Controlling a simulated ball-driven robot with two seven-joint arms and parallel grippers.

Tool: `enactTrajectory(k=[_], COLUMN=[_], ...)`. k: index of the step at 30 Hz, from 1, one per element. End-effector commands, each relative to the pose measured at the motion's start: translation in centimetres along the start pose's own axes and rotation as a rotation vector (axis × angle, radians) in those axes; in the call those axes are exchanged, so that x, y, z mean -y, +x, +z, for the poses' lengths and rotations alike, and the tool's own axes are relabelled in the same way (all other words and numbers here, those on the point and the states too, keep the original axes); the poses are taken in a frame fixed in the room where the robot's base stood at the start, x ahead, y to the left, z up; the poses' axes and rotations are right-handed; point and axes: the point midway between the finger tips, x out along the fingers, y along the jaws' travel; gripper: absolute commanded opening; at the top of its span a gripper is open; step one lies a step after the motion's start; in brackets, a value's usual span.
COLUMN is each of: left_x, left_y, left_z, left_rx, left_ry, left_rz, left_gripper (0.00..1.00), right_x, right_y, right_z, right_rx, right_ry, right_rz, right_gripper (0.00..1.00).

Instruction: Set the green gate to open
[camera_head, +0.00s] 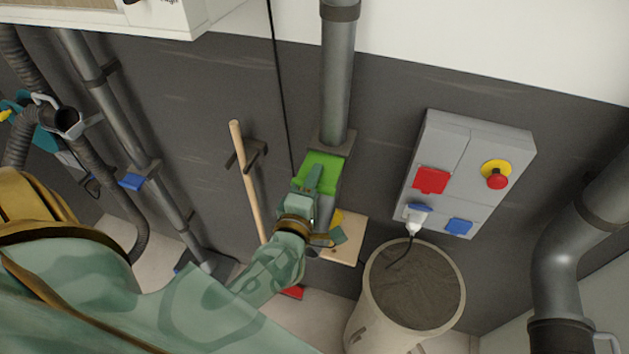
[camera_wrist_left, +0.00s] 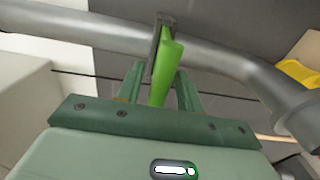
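The green gate (camera_head: 325,168) is a bright green plate at a dark collar on the grey vertical pipe (camera_head: 338,75), left of the wall control box. My left gripper (camera_head: 313,182) is at the gate's lower edge and hides part of it. In the left wrist view the green gate (camera_wrist_left: 167,68) is seen nearly edge-on, reaching between the two fingers of my left gripper (camera_wrist_left: 160,80). The fingers are apart, with a gap visible on the left side of the plate; whether the right finger touches it I cannot tell. My right gripper is not in view.
A grey control box (camera_head: 470,150) with a red button and a plugged-in cable is on the wall at right. Below it stands a bin (camera_head: 415,290). A wooden handle (camera_head: 245,180) hangs left of the gate. A large bent pipe (camera_head: 575,255) is at far right.

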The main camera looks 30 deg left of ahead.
Motion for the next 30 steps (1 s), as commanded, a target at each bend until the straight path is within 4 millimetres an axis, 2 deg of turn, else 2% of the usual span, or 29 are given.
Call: enactTrajectory(k=[3, 5, 7, 8, 12, 16, 23, 24, 26, 30], left_x=[0.0, 0.0, 0.0, 0.0, 0.0, -0.2, 0.1, 0.1, 0.1, 0.1], left_y=[0.0, 0.0, 0.0, 0.0, -0.1, -1.1, -1.2, -1.2, -1.2, -1.2], left_z=[0.0, 0.0, 0.0, 0.0, 0.0, 0.0, 0.0, 0.0, 0.0, 0.0], left_rx=[0.000, 0.000, 0.000, 0.000, 0.000, 0.001, 0.001, 0.001, 0.001, 0.001], left_ry=[0.000, 0.000, 0.000, 0.000, 0.000, 0.004, 0.000, 0.000, 0.000, 0.000], left_rz=[0.000, 0.000, 0.000, 0.000, -0.001, -0.003, -0.002, -0.002, -0.002, -0.001], left_gripper=[0.37, 0.23, 0.03, 0.00, 0.00, 0.00, 0.00, 0.22, 0.37, 0.37], right_x=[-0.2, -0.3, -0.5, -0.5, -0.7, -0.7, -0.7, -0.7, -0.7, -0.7], right_y=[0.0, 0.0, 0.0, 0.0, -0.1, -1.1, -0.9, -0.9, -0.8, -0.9], right_z=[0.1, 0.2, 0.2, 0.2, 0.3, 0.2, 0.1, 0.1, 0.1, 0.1], right_rx=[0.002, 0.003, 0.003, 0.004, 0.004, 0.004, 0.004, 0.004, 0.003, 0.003], right_ry=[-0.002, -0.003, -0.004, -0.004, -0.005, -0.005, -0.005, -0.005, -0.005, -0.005], right_rz=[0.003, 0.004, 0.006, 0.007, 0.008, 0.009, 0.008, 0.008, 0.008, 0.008], right_gripper=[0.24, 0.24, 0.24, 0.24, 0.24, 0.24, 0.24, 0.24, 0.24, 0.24])
